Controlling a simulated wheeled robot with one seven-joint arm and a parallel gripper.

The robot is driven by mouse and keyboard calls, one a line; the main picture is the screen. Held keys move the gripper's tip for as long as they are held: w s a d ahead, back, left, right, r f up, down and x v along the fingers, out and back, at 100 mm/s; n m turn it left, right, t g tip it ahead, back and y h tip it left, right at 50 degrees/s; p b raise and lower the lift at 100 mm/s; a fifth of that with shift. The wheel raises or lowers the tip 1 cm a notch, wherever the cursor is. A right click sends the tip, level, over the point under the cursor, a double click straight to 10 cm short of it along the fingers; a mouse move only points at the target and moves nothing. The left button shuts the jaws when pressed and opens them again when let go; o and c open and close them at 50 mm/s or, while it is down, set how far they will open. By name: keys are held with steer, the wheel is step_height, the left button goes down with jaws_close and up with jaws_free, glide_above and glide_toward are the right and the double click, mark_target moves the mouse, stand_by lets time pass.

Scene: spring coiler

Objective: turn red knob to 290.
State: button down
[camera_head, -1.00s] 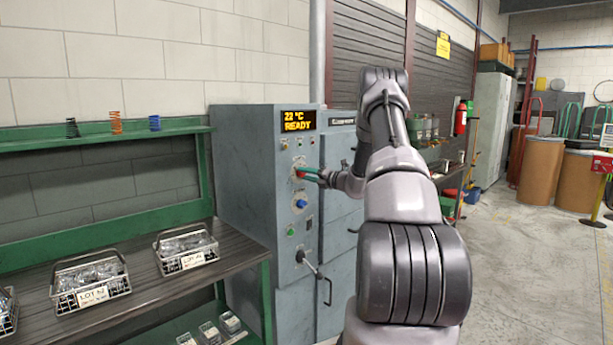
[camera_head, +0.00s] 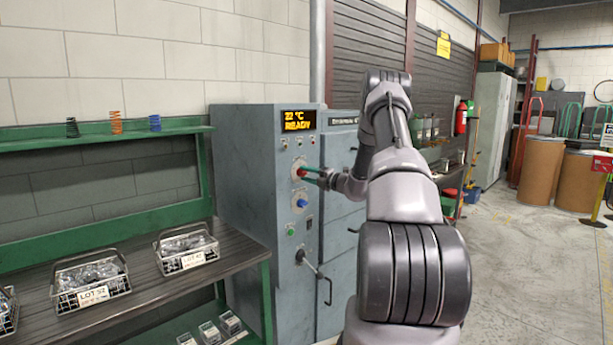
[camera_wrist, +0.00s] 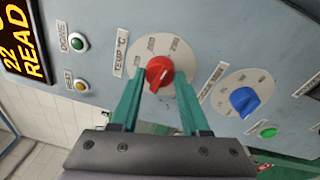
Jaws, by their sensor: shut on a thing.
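The red knob (camera_wrist: 159,74) sits on a round pale dial marked TEMP °C on the front of the grey machine (camera_head: 245,170). The dial's numbers are too blurred to read surely. My gripper (camera_wrist: 160,82) has its green fingers on either side of the red knob and is shut on it. In the head view the red knob (camera_head: 302,171) shows at my fingertips (camera_head: 306,173). The lit display (camera_head: 298,120) reads about 22 °C and READY; its first digit is unclear.
A blue knob (camera_wrist: 244,100) is on its own dial beside the red one, with a green button (camera_wrist: 267,131) beyond it. A lever handle (camera_head: 315,275) sticks out lower on the machine. A bench (camera_head: 235,265) with wire baskets (camera_head: 185,248) stands at left.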

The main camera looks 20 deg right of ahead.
steer(key=shift+f, duration=0.1)
steer(key=shift+c, duration=2)
jaws_free()
steer(key=v, duration=1.1)
steer(key=shift+w, duration=0.1)
